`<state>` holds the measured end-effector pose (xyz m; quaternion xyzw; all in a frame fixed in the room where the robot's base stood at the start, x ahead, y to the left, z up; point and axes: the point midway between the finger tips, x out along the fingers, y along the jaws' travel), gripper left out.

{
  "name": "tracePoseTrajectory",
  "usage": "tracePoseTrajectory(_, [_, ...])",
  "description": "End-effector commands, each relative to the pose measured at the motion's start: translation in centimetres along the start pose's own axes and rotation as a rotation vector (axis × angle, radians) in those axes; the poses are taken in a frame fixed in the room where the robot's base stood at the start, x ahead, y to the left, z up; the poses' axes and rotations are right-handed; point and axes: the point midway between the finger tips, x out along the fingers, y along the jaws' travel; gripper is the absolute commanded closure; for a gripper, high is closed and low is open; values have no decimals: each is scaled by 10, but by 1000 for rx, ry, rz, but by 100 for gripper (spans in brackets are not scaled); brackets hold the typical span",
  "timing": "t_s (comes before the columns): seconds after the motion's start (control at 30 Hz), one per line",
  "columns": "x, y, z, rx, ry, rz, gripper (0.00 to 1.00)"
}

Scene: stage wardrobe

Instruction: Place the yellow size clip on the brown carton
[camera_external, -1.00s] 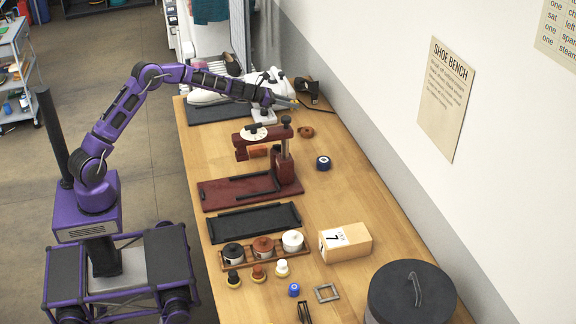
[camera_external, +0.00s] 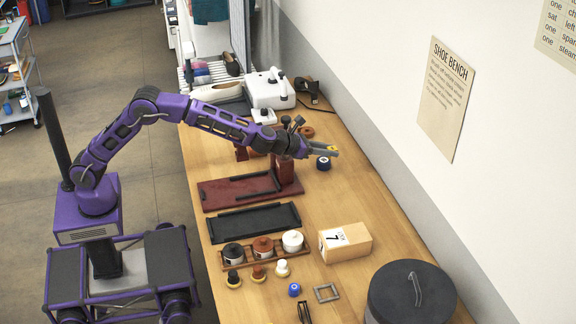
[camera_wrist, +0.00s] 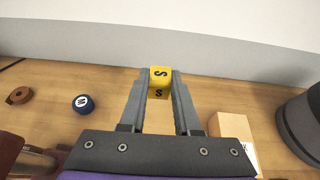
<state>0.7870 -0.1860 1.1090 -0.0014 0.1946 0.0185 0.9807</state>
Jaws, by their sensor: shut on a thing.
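The yellow size clip (camera_wrist: 159,77), marked with a black S, is held between the fingertips of my gripper (camera_wrist: 158,88) in the wrist view. In the external view my gripper (camera_external: 328,150) is shut on the clip (camera_external: 333,148) and holds it out over the bench, close to the blue round item in the picture. The brown carton (camera_external: 352,246) stands on the bench nearer the front, with a white label reading 7. In the wrist view the carton (camera_wrist: 229,126) is at the lower right, partly hidden by my gripper's body.
A blue round item marked M (camera_wrist: 83,103) and a brown ring (camera_wrist: 20,95) lie to the left in the wrist view. A dark red press (camera_external: 235,190), a black tray (camera_external: 254,223) and a large dark lidded drum (camera_external: 411,292) stand on the bench (camera_external: 345,205). The wall runs along the far side.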

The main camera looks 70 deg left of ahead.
Motion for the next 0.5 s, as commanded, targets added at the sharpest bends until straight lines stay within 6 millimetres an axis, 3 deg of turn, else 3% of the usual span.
tracePoseTrajectory(0.03, [-6, -30, -14, 6, 1, -10, 100])
tracePoseTrajectory(0.2, [-30, -103, -47, 7, 0, -19, 100])
tracePoseTrajectory(0.33, [-46, -142, -64, 9, 0, -26, 100])
tracePoseTrajectory(0.5, [-59, -167, -76, 11, 0, -31, 100])
